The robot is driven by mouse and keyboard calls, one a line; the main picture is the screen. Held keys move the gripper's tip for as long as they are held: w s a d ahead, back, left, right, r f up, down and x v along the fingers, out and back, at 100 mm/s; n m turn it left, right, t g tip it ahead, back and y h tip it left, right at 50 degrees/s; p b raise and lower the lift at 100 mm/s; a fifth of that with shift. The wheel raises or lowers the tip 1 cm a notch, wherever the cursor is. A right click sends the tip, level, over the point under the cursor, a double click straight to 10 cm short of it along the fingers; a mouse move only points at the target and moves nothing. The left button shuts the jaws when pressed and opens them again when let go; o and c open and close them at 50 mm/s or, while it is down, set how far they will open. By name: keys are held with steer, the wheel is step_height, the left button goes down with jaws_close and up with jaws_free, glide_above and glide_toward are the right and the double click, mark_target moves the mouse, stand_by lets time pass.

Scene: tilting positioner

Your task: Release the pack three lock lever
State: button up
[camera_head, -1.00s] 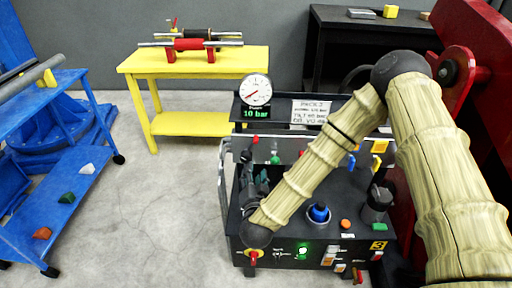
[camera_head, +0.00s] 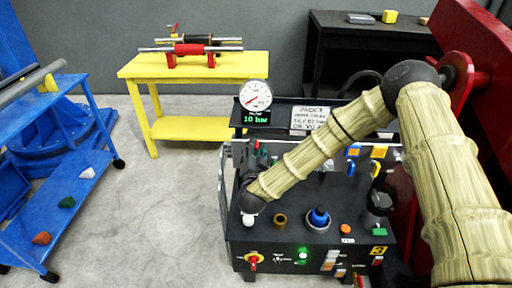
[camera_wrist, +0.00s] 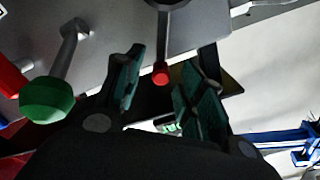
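In the wrist view a lever with a red knob (camera_wrist: 161,74) points down from a grey panel, between the two green-padded fingers of my open gripper (camera_wrist: 162,82). A gap shows on each side of the knob, and I see no contact. A second lever with a green knob (camera_wrist: 47,100) is left of the fingers. In the head view my gripper (camera_head: 257,160) is at the left of the black console, largely hidden by my forearm. A red lever knob (camera_head: 257,143) shows beside it. I cannot read which lever belongs to pack three.
The console (camera_head: 320,258) carries a blue knob (camera_head: 319,217), a brass ring (camera_head: 281,221), a white knob and a yellow badge reading 3. A gauge (camera_head: 255,95) above a 10 bar display stands behind. Blue and yellow levers are at the right. Open floor (camera_head: 165,215) is left.

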steer(key=shift+w, duration=0.45)
jaws_close()
steer(key=shift+w+d+r, duration=0.1)
